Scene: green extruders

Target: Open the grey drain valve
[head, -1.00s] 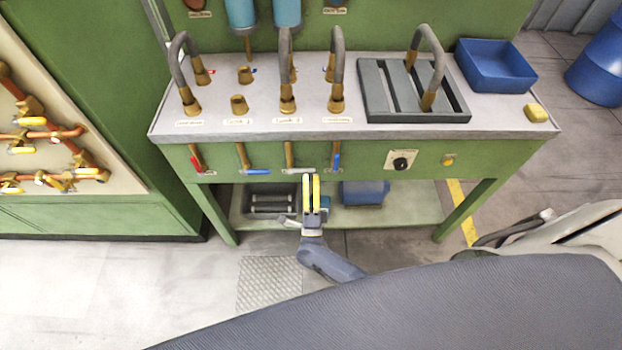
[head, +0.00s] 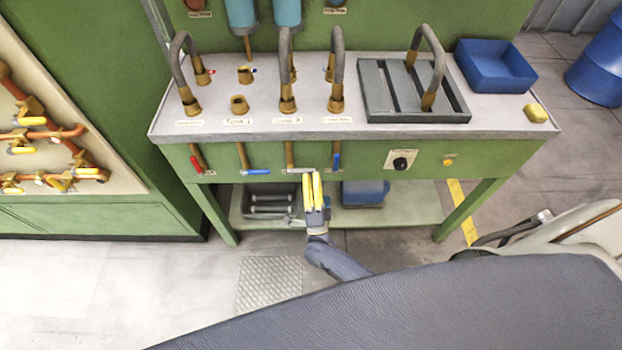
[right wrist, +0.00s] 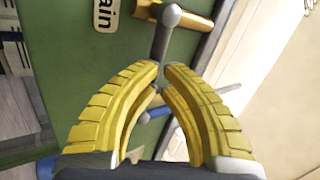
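The grey drain valve (head: 299,169) is a short grey lever below a brass pipe on the front of the green bench. In the head view it lies level, pointing right. In the right wrist view its lever (right wrist: 165,38) runs from a round knob beside the brass pipe to between my yellow fingertips. A label ending in "ain" (right wrist: 103,15) is next to it. My right gripper (head: 312,176) is at the lever's right end, and its fingertips (right wrist: 161,68) are nearly together around the lever. My left gripper is not in view.
A blue-handled valve (head: 336,162) hangs close to the right, another blue one (head: 256,172) to the left, and a red one (head: 196,165) beyond. A lower shelf (head: 408,215) carries a grey bin (head: 270,212) and a blue container (head: 364,193).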

